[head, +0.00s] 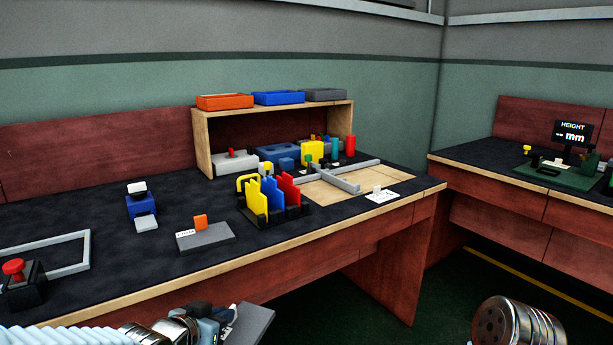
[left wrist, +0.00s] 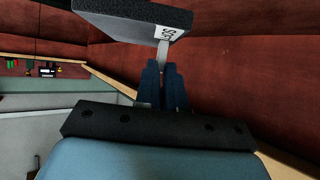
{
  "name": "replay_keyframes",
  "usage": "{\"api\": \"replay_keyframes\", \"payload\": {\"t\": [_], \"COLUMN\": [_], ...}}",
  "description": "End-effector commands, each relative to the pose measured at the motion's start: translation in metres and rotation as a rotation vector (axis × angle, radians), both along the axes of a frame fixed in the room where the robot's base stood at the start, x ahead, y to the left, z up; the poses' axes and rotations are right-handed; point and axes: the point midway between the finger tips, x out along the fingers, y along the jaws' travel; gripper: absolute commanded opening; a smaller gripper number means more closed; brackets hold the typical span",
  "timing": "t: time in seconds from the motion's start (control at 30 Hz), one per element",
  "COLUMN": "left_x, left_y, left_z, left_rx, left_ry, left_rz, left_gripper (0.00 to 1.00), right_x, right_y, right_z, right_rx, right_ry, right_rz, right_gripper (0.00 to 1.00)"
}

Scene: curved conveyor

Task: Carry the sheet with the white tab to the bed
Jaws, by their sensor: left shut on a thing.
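My left gripper (head: 228,314) is at the bottom of the head view, in front of the table edge. It is shut on the tab of a dark grey sheet (head: 253,327), which hangs clear of the table. In the left wrist view, the two blue fingers (left wrist: 163,72) pinch a pale tab (left wrist: 164,50) on the sheet (left wrist: 130,17), which has a small printed label. The tan panel with grey crossed bars (head: 318,194), apparently the bed, lies at the table's right part and looks bare. My right gripper is out of view.
Another grey sheet with an orange tab (head: 201,222) lies on the dark table. A rack with yellow, blue and red dividers (head: 268,198) stands left of the bed. A white card with a small block (head: 383,196) lies to its right. A wooden shelf (head: 203,145) stands behind.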

Motion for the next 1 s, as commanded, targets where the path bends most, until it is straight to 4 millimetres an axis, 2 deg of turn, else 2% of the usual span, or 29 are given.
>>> {"api": "replay_keyframes", "payload": {"t": [0.03,0.33,0.7,1.0], "left_x": [-0.001,-0.002,-0.002,-0.001], "left_y": [0.006,0.032,0.031,0.031], "left_z": [-0.014,-0.077,-0.083,-0.076], "left_rx": [0.007,0.003,-0.011,-0.003], "left_ry": [0.010,0.013,0.022,0.008], "left_rz": [0.013,0.064,0.067,0.065], "left_gripper": [0.00,0.00,0.00,0.00], "right_x": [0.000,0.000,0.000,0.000], "right_y": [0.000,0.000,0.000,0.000], "right_z": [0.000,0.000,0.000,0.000], "right_rx": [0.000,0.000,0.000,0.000], "right_ry": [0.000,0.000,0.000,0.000], "right_rz": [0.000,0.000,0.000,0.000], "right_gripper": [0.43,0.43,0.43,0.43]}}
